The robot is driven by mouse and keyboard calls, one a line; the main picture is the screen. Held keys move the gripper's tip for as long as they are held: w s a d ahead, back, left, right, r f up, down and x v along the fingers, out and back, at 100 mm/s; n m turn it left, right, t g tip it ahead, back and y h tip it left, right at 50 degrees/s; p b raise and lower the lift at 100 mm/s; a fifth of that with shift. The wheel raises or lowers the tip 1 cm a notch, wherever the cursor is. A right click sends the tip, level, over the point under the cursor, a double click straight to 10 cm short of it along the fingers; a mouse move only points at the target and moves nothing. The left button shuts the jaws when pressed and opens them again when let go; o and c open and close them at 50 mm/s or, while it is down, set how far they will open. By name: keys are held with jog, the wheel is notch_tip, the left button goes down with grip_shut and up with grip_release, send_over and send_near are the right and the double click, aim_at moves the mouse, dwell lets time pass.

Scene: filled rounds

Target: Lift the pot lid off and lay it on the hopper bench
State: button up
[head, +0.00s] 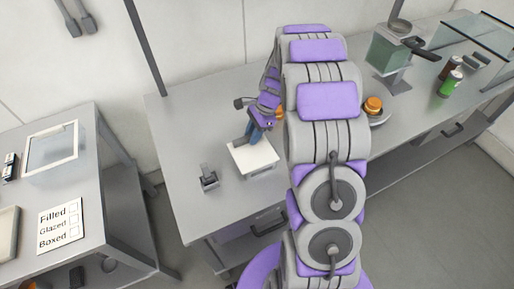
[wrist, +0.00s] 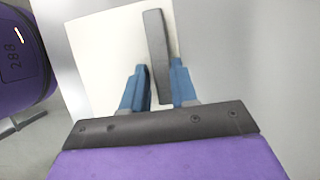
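A pale, square, flat-topped piece (head: 262,158) lies on the long grey bench (head: 185,130), and I take it to be the pot lid. It fills the middle of the wrist view (wrist: 95,50), with a dark grey bar (wrist: 154,45) across it like a handle. No pot wall shows clearly below the piece.
A small grey device (head: 208,179) stands left of the pale piece. A glass hopper (head: 390,52), an orange-topped item (head: 373,104) and a green can (head: 449,84) stand right of my arm. A separate table (head: 92,215) with a checklist sign (head: 60,222) is at left. Bare bench lies behind the device.

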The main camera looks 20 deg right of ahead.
jog(key=shift+a, duration=0.95)
grip_shut()
jog(key=shift+d+f, duration=0.1)
jog(key=shift+d, duration=0.25)
jog(key=shift+w+d+r, duration=0.1)
jog(key=shift+d+r, duration=0.05)
jog(key=shift+r, duration=0.35)
notch_tip(320, 180, up, 3)
jog(key=shift+r+p, duration=0.1)
jog(key=shift+p, duration=0.6)
jog(key=s+d+r+p, duration=0.1)
jog(key=s+d, duration=0.1)
jog(key=s, duration=0.6)
jog(key=s+d+p, duration=0.1)
jog(key=s+d, duration=0.1)
jog(key=s, duration=0.5)
jog(key=r+p, duration=0.2)
jog(key=r, duration=0.1)
jog(key=r+p, duration=0.1)
jog(key=r, duration=0.1)
jog(key=shift+s+a, duration=0.2)
jog(key=shift+s, duration=0.15)
